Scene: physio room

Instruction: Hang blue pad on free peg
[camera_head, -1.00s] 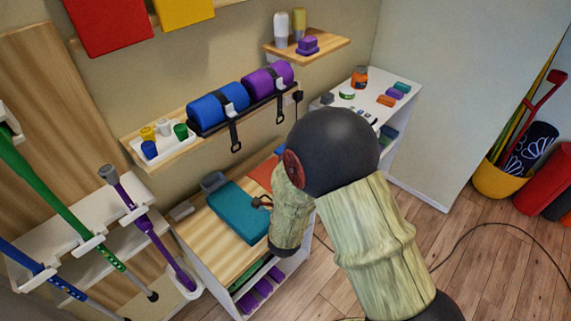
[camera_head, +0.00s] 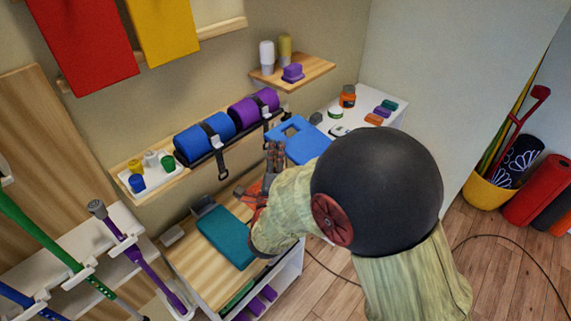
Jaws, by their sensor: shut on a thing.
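The blue pad (camera_head: 308,146) has a cut-out hole near one end. It is held in the air in front of the wall shelf, partly hidden behind my arm. My gripper (camera_head: 277,154) is shut on the pad's left edge; its fingers are small and partly hidden. A red pad (camera_head: 87,42) and a yellow pad (camera_head: 163,30) hang from a wooden wall rail (camera_head: 222,27) at the upper left. The rail's right end is bare. I cannot clearly make out a free peg there.
The wall shelf (camera_head: 188,172) holds a blue roll (camera_head: 204,138) and a purple roll (camera_head: 254,107). A small corner shelf (camera_head: 308,72) carries bottles and a purple block. A teal pad (camera_head: 224,236) lies on the cabinet below. Poles stand at the left.

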